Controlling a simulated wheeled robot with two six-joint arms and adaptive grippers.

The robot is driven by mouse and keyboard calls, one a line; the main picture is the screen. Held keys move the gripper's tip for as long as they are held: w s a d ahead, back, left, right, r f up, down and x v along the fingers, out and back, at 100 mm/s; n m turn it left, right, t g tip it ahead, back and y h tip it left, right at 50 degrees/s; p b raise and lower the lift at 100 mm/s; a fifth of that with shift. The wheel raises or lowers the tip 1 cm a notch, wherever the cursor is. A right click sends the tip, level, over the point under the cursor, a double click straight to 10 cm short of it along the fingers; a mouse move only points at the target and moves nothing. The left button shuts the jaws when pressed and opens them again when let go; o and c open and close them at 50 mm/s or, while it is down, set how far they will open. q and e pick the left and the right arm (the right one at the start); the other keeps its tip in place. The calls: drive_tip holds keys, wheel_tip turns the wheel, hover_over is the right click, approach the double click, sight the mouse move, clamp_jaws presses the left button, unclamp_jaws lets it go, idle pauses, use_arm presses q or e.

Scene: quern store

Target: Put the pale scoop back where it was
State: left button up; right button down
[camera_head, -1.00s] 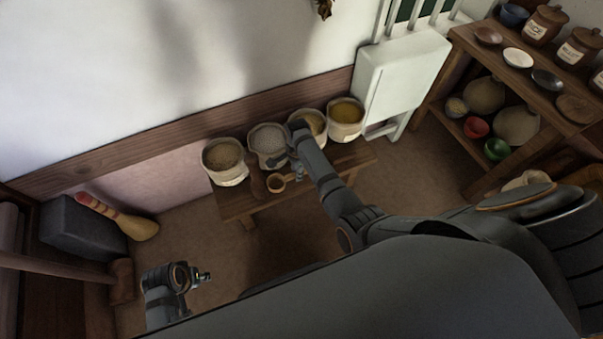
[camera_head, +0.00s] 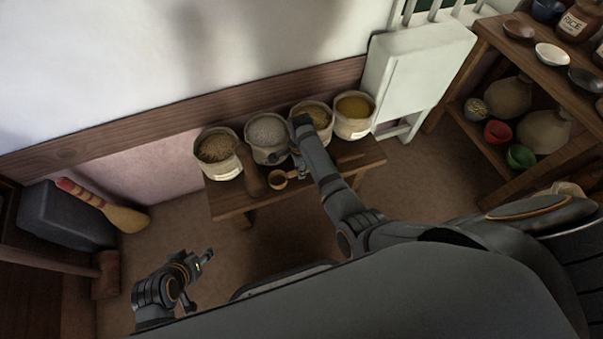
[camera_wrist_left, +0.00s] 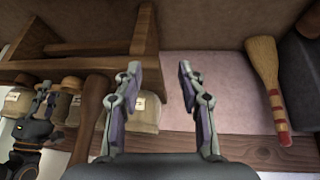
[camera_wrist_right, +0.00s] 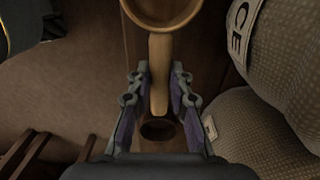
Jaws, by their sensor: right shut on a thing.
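The pale scoop (camera_head: 278,180) is light wood with a round bowl. It is over the low bench (camera_head: 232,208), in front of the sacks; I cannot tell whether it touches the bench. My right gripper (camera_head: 296,170) is shut on its handle. In the right wrist view, the handle (camera_wrist_right: 158,60) runs between the fingers (camera_wrist_right: 159,82), with the bowl (camera_wrist_right: 160,12) at the top edge. My left gripper (camera_head: 207,264) is open and empty, away to the left of the bench; its spread fingers show in the left wrist view (camera_wrist_left: 158,85).
Several open sacks stand along the bench, including a grey-grain one (camera_head: 268,133) and a yellow one (camera_head: 354,106). A brush (camera_head: 122,216) leans at left. Shelves (camera_head: 470,150) stand at right. The floor before the bench is open.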

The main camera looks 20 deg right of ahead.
drive_tip(key=shift+f+b, duration=0.3)
drive_tip(key=shift+f, duration=0.3)
drive_tip(key=c, duration=1.2)
unclamp_jaws()
use_arm(q)
drive_tip(key=shift+w+d+t, duration=0.2)
drive_tip(key=shift+w+t, duration=0.55)
drive_tip(key=shift+t, duration=0.05)
use_arm(e)
drive_tip(key=shift+r, duration=0.1)
drive_tip(key=shift+r+p, duration=0.3)
drive_tip(key=shift+r, duration=0.05)
wheel_tip(320, 180, up, 3)
drive_tip(key=shift+f+p, duration=0.1)
drive_tip(key=shift+p, duration=0.65)
use_arm(q)
drive_tip(key=s+r+g+p, duration=0.1)
drive_tip(key=s+a+r+g+p, duration=0.1)
drive_tip(key=s+g, duration=0.1)
drive_tip(key=s+r+g+p, duration=0.1)
drive_tip(key=s, duration=0.1)
drive_tip(key=shift+a+g+y, duration=0.25)
drive_tip(key=shift+g+y, duration=0.05)
drive_tip(key=shift+y, duration=0.1)
use_arm(e)
wheel_tip(320, 180, up, 8)
drive_tip(key=shift+r, duration=0.2)
